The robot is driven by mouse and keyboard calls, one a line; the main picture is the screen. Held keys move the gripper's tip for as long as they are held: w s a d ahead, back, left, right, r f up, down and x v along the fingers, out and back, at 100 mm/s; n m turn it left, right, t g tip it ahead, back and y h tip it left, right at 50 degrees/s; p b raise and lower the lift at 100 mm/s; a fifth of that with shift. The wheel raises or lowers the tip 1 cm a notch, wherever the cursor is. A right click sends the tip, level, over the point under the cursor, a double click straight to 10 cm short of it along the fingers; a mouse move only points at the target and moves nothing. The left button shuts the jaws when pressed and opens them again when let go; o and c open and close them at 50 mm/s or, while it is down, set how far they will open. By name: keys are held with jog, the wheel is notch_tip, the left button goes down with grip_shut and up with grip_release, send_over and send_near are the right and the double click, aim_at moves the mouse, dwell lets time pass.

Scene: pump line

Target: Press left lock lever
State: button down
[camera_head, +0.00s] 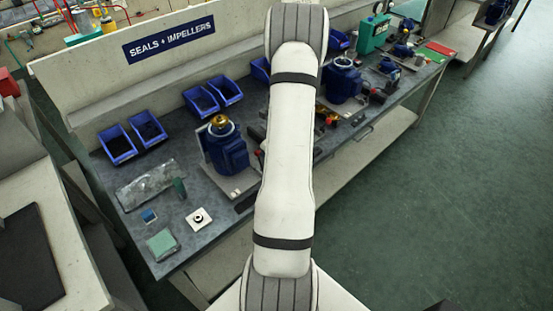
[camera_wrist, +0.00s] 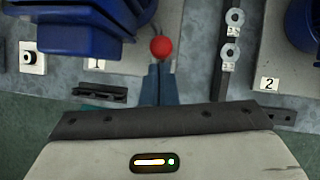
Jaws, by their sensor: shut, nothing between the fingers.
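A red ball knob (camera_wrist: 161,47), which looks like the lock lever's end, shows in the wrist view beside the blue pump at plate 1. A red knob (camera_head: 257,153) also shows in the head view, right of the left blue pump (camera_head: 227,150) and partly hidden by my arm. My gripper (camera_wrist: 160,66) is shut and empty. Its fingertips appear just short of the red knob; I cannot tell whether they touch it. In the head view my arm hides the gripper.
The blue pump (camera_wrist: 70,25) at plate 1 fills the wrist view's upper left. A dark strip with two washers (camera_wrist: 232,50) and a second plate marked 2 (camera_wrist: 268,84) lie to the right. Blue bins (camera_head: 118,144) line the back of the grey bench (camera_head: 160,262).

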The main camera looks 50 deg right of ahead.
jog(key=shift+w+d, duration=0.15)
jog(key=shift+w, duration=0.65)
jog(key=shift+w+d, duration=0.1)
jog(key=shift+w, duration=0.65)
jog(key=w+p+v, duration=0.1)
jog(key=v, duration=1.2)
jog(key=shift+d+r, duration=0.25)
jog(key=shift+r, duration=0.1)
jog(key=shift+w, duration=0.1)
